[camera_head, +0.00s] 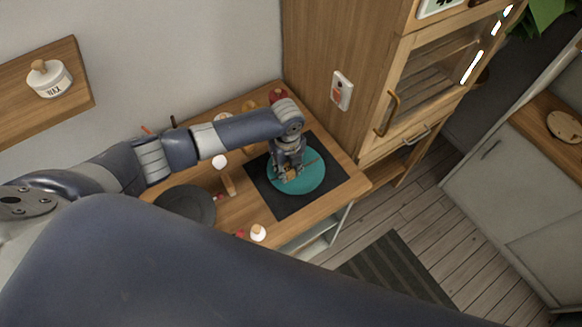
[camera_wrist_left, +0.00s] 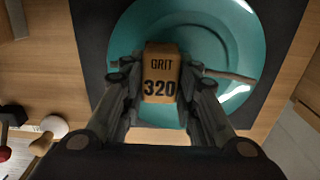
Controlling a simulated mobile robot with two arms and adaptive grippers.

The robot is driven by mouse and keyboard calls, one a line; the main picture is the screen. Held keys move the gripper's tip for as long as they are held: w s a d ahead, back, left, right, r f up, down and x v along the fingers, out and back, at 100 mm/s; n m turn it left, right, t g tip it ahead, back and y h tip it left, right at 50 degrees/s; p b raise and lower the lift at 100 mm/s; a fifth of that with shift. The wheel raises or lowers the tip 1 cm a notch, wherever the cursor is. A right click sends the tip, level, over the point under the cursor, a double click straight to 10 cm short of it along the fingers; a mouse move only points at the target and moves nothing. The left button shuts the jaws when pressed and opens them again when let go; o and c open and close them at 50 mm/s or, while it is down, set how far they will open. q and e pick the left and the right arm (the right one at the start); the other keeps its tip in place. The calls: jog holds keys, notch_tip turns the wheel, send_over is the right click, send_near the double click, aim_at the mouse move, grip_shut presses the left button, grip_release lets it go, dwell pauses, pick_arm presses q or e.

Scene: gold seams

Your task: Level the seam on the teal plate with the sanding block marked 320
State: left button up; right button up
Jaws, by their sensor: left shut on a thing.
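The teal plate (camera_head: 312,176) lies on a dark mat on the wooden worktop. It also shows in the left wrist view (camera_wrist_left: 225,40), with a thin brownish seam line (camera_wrist_left: 232,76) towards its right edge. My left gripper (camera_head: 288,176) is over the plate, pointing down. It is shut on the sanding block (camera_wrist_left: 161,75), which reads GRIT 320 in the left wrist view. The block is over the plate's surface; I cannot tell whether it touches. The block partly hides the plate's middle. My right gripper is not in view.
The dark mat (camera_head: 292,207) lies under the plate. A dark round plate (camera_head: 187,206) is to the left, and a small white-topped item (camera_head: 258,232) stands near the front edge. A wax jar (camera_head: 48,78) sits on a wall shelf. A wooden cabinet (camera_head: 330,50) rises behind.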

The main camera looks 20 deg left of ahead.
pick_arm(q)
jog(key=shift+s+a+f, duration=0.1)
jog(key=shift+a, duration=0.2)
jog(key=shift+r, duration=0.85)
jog(key=shift+r, duration=2.3)
